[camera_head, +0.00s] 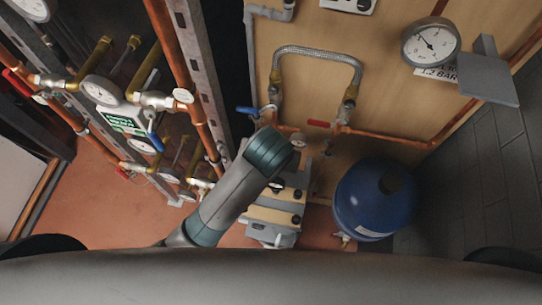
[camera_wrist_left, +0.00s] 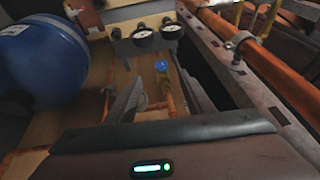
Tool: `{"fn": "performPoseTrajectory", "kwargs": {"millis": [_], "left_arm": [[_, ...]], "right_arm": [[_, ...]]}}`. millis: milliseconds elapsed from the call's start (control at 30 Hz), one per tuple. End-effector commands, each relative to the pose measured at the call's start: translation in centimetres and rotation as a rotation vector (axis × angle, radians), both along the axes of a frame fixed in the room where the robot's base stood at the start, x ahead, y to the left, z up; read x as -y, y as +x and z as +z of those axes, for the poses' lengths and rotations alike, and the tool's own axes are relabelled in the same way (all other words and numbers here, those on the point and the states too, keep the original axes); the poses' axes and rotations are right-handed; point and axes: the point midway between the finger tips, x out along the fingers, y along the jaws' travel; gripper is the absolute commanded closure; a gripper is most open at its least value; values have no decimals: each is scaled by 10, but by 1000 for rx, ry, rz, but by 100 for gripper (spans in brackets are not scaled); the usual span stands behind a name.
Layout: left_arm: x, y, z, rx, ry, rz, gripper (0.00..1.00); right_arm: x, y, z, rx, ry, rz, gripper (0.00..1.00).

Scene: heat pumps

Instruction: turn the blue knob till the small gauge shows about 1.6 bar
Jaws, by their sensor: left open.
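The blue knob (camera_wrist_left: 161,66) shows in the left wrist view as a small round spot, beyond and roughly between the fingers of my left gripper (camera_wrist_left: 160,97). The gripper is open and empty, with a gap between it and the knob. In the head view my left arm reaches up from the bottom, and its wrist covers part of the pipework; its fingers cannot be made out. A small gauge (camera_head: 299,140) sits just right of the wrist; its reading is too small to tell. A larger gauge (camera_head: 431,44) hangs at the upper right above a partly covered BAR label. My right gripper is not in view.
A blue tank (camera_head: 375,200) stands right of the arm. A blue lever (camera_head: 247,111) and a red lever (camera_head: 318,123) sit below the braided hose (camera_head: 318,53). A metal rack with copper pipes (camera_head: 172,50) is on the left. Two dark-rimmed dials (camera_wrist_left: 143,37) lie beyond the fingers.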

Motion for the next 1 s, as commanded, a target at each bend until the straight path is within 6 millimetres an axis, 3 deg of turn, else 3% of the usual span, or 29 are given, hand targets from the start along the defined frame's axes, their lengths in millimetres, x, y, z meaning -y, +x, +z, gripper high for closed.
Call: {"fn": "performPoseTrajectory", "kwargs": {"millis": [200, 633, 1000], "left_arm": [[10, 9, 10, 24, 30, 3, 52], [10, 10, 8, 24, 29, 3, 52], [7, 24, -24, 22, 34, 5, 52]], "right_arm": [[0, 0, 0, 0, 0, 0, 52], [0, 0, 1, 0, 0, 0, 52], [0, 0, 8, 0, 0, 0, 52]]}}
